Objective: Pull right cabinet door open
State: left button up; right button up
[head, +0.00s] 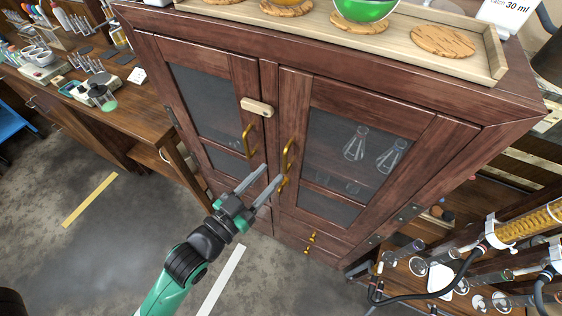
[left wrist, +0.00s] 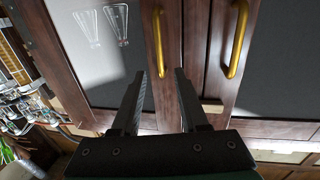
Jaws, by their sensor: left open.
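The dark wooden cabinet has two glass-paned doors, and both look closed. The right cabinet door (head: 345,118) has a vertical brass handle (head: 288,158) on its left edge; glass flasks show behind its pane. In the left wrist view the picture is turned over, so this door (left wrist: 135,14) is on the left and its handle (left wrist: 159,40) lies just beyond the fingertips. My left gripper (head: 272,172) is open and empty, with its fingers pointing at the lower part of that handle. I cannot tell whether they touch it. My right gripper is not in view.
The left door's brass handle (head: 247,141) is close beside my gripper, with a wooden latch (head: 257,107) above it. A wooden tray (head: 400,52) with a green flask (head: 364,8) stands on the cabinet top. Glassware and tubing (head: 470,262) stand at the lower right.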

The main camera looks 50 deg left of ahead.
aim_at(284, 160)
pick_arm(q)
jog(key=w, duration=0.3)
jog(key=w+a, duration=0.1)
jog(key=w, duration=0.1)
jog(key=shift+w+b, duration=0.25)
jog(key=shift+b, duration=0.05)
grip_shut()
dwell(1.0)
